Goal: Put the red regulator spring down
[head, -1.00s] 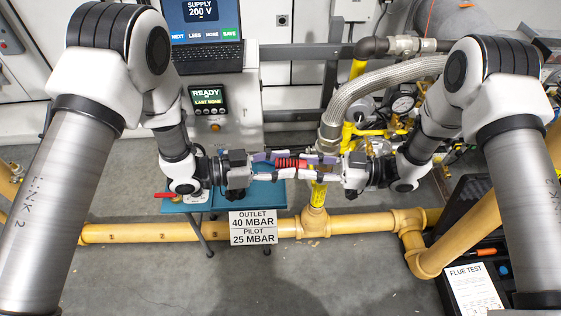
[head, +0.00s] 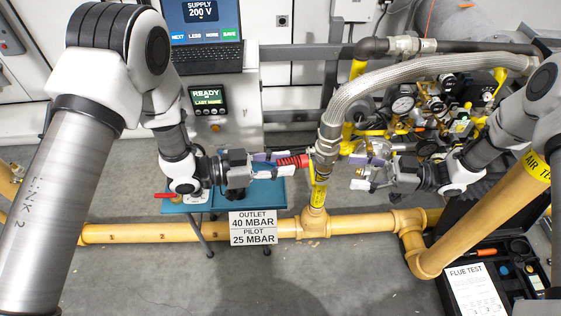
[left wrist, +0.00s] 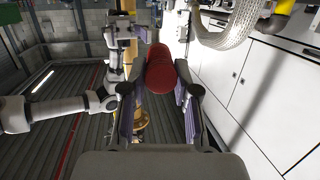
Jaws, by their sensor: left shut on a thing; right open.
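The red regulator spring (head: 293,161) is held in the air by my left gripper (head: 272,163), which is shut on it. The spring lies roughly level and sticks out to the right past the fingertips. In the left wrist view the spring (left wrist: 160,70) shows end-on between the two fingers, a dark red cylinder. My right gripper (head: 366,166) is open and empty, to the right of the spring and apart from it, in front of the valve assembly.
A small teal table (head: 262,192) stands below my left gripper, with a red-handled item (head: 166,195) at its left. Yellow pipe (head: 340,222) runs across in front. A braided hose (head: 350,95) and gauges (head: 403,104) stand behind. A black case (head: 490,285) lies open at right.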

